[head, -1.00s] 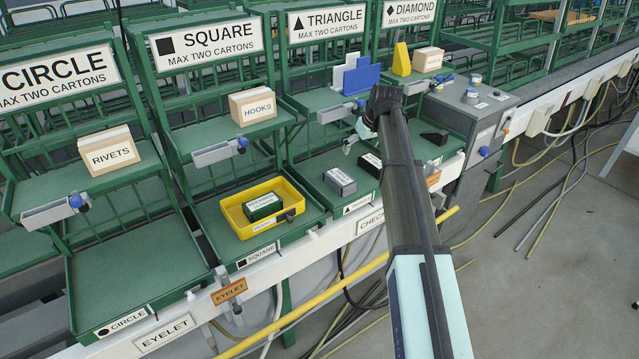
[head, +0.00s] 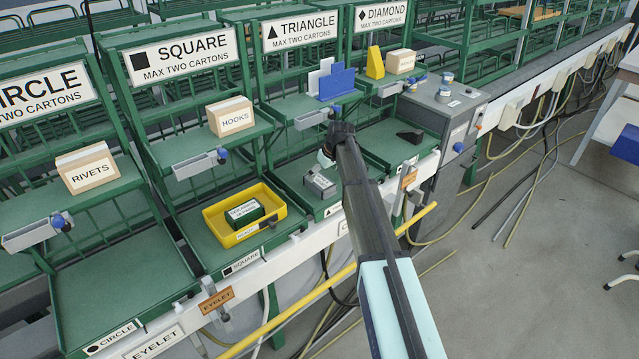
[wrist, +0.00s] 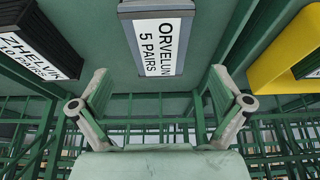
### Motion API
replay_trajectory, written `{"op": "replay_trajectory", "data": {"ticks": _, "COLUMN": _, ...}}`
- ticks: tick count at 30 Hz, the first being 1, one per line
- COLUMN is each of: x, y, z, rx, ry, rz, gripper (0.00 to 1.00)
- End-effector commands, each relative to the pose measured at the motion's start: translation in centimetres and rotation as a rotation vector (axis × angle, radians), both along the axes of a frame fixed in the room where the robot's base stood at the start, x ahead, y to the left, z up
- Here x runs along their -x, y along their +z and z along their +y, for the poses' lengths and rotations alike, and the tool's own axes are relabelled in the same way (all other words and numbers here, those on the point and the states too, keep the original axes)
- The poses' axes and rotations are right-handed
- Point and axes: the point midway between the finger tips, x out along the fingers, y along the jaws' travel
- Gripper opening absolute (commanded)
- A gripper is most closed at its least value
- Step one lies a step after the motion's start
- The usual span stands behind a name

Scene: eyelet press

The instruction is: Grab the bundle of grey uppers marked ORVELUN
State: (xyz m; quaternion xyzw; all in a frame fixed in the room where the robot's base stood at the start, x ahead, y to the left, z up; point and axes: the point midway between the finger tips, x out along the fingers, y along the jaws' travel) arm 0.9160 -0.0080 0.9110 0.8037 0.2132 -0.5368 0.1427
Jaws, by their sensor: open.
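The grey bundle marked ORVELUN, 5 PAIRS (wrist: 150,12) is straight ahead in the wrist view, its white label facing me. In the head view the grey bundle (head: 321,183) lies on the lower green shelf of the TRIANGLE bay. My gripper (wrist: 158,76) is open and empty, one finger to each side of the bundle's line. The bundle lies beyond the fingertips, and neither finger visibly touches it. In the head view my gripper (head: 325,160) hangs just above and behind the bundle, partly hidden by my arm.
A yellow tray (head: 214,222) with a dark green bundle (head: 244,212) stands in the SQUARE bay. A blue-and-white upright piece (head: 337,82) stands on the shelf above.

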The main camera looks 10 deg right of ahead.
Motion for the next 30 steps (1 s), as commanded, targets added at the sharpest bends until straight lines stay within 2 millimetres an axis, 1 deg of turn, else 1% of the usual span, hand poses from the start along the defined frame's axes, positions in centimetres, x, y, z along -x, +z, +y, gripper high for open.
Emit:
{"op": "replay_trajectory", "data": {"ticks": 5, "x": -0.2, "y": -0.5, "z": 0.1, "rx": 0.000, "ry": 0.000, "rz": 0.002, "gripper": 1.00}}
{"op": "replay_trajectory", "data": {"ticks": 8, "x": -0.5, "y": -1.2, "z": 0.2, "rx": 0.000, "ry": 0.000, "rz": 0.001, "gripper": 1.00}}
{"op": "replay_trajectory", "data": {"ticks": 15, "x": -1.4, "y": -4.1, "z": 0.7, "rx": 0.000, "ry": 0.001, "rz": 0.004, "gripper": 1.00}}
{"op": "replay_trajectory", "data": {"ticks": 18, "x": -1.7, "y": -4.8, "z": 0.8, "rx": -0.001, "ry": 0.000, "rz": 0.000, "gripper": 1.00}}
{"op": "replay_trajectory", "data": {"ticks": 25, "x": -1.7, "y": -5.1, "z": 0.8, "rx": 0.000, "ry": 0.000, "rz": 0.000, "gripper": 1.00}}
{"op": "replay_trajectory", "data": {"ticks": 26, "x": -1.7, "y": -5.1, "z": 0.8, "rx": 0.000, "ry": 0.000, "rz": 0.000, "gripper": 0.93}}
{"op": "replay_trajectory", "data": {"ticks": 27, "x": -1.7, "y": -5.1, "z": 0.8, "rx": 0.000, "ry": 0.000, "rz": 0.000, "gripper": 0.79}}
{"op": "replay_trajectory", "data": {"ticks": 29, "x": -1.7, "y": -5.1, "z": 0.8, "rx": 0.000, "ry": 0.000, "rz": 0.000, "gripper": 0.57}}
{"op": "replay_trajectory", "data": {"ticks": 30, "x": -1.7, "y": -5.1, "z": 0.8, "rx": 0.000, "ry": 0.000, "rz": 0.000, "gripper": 0.43}}
